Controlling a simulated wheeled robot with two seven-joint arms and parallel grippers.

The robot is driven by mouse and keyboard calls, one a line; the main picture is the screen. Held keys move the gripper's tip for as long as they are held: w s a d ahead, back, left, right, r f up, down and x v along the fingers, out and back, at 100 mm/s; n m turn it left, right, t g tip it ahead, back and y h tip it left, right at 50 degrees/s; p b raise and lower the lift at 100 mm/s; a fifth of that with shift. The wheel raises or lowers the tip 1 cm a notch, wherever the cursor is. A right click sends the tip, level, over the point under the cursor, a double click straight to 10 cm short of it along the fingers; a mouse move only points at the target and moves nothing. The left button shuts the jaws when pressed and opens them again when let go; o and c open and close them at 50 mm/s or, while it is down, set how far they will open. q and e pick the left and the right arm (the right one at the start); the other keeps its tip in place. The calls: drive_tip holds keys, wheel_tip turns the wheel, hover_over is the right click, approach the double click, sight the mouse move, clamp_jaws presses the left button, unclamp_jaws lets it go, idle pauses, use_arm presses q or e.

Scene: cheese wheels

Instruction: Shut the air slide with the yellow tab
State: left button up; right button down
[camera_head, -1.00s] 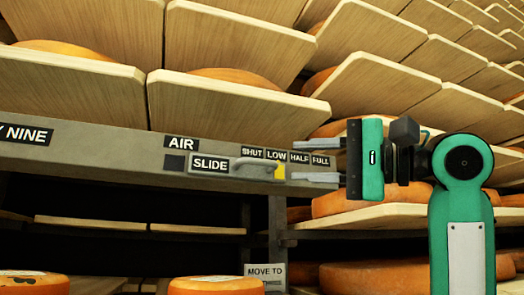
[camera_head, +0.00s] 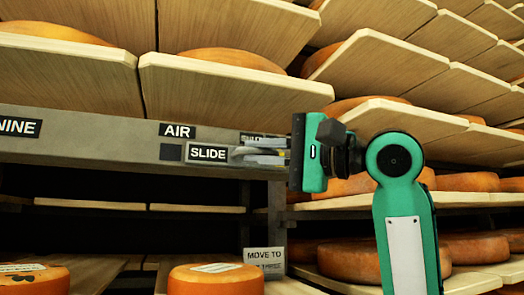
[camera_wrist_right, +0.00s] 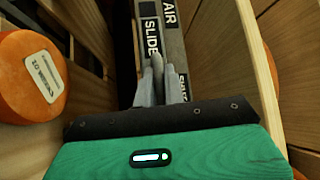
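The air slide is a grey pull handle (camera_head: 238,153) on the grey rail, just right of the SLIDE label (camera_head: 208,154). My right gripper (camera_head: 262,151) is at the handle, one finger above it and one below. In the right wrist view the fingers (camera_wrist_right: 157,88) straddle the handle (camera_wrist_right: 157,64) and look open around it; contact cannot be told. The SHUT label (camera_wrist_right: 183,88) is partly visible in the wrist view. My left gripper is not in view.
Wooden shelf boards (camera_head: 235,95) with cheese wheels overhang the rail (camera_head: 90,145) closely. Below stand cheese wheels (camera_head: 215,280) and a MOVE TO sign (camera_head: 264,262). Another cheese wheel (camera_wrist_right: 30,75) shows left in the wrist view.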

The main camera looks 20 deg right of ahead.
sight(229, 149)
drive_tip(key=shift+a, duration=0.1)
drive_tip(key=shift+a+f, duration=0.1)
drive_tip(key=shift+a, duration=0.25)
drive_tip(key=a+b, duration=0.1)
drive_tip(key=a, duration=0.3)
drive_tip(key=shift+s+a+b, duration=0.1)
drive_tip(key=shift+b, duration=0.3)
drive_tip(key=c, duration=1.9)
unclamp_jaws()
drive_tip(key=shift+a, duration=0.1)
drive_tip(key=o, duration=0.4)
drive_tip(key=shift+a, duration=0.2)
